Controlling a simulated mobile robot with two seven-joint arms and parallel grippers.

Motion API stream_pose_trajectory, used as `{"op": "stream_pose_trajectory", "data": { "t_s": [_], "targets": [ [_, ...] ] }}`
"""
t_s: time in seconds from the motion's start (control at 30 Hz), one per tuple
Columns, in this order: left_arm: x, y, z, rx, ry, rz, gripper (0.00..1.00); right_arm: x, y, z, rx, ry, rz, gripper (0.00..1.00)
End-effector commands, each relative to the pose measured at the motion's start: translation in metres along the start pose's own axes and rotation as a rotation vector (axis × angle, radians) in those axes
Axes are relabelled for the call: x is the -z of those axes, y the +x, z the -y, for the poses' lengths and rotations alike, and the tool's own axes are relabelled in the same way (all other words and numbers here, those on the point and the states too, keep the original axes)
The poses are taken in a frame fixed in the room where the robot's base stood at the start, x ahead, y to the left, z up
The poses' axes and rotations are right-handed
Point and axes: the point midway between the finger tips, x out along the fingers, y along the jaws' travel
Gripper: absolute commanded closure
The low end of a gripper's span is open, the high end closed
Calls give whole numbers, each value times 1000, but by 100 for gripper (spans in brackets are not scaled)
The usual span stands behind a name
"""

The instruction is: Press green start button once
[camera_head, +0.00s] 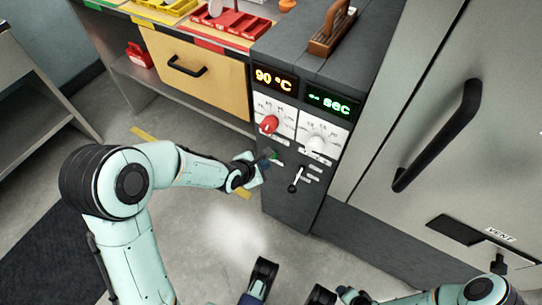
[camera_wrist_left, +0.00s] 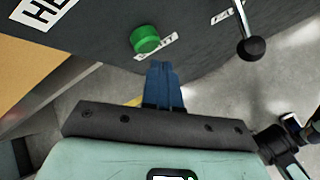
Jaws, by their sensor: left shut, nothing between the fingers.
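The green start button (camera_wrist_left: 145,39) sticks out of the dark front panel in the left wrist view, beside a white label partly hidden by my fingers. In the head view the green button (camera_head: 274,155) is small and partly covered by my left gripper. My left gripper (camera_head: 266,161) is shut and empty at the panel. In the left wrist view its blue fingertips (camera_wrist_left: 160,66) lie just below the button in the picture, close to it; I cannot tell whether they touch. My right arm (camera_head: 480,290) is at the bottom right, and its gripper's opening is unclear.
The panel has a red knob (camera_head: 269,124), a white knob (camera_head: 317,143) and a black-knobbed lever (camera_head: 295,184), also in the left wrist view (camera_wrist_left: 252,47). Displays read 90 °C and "-- sec". A grey door with a black handle (camera_head: 440,135) stands right. The floor in front is clear.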

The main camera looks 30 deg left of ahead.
Motion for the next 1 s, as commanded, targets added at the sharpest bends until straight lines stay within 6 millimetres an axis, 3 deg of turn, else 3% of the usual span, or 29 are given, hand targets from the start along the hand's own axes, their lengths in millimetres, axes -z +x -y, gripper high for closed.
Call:
{"op": "stream_pose_trajectory", "data": {
  "t_s": [1.0],
  "targets": [
    [-6, 9, -6, 0, 0, 0, 100, -1, 7, -2, -1, 0, 2, 39]
  ]
}}
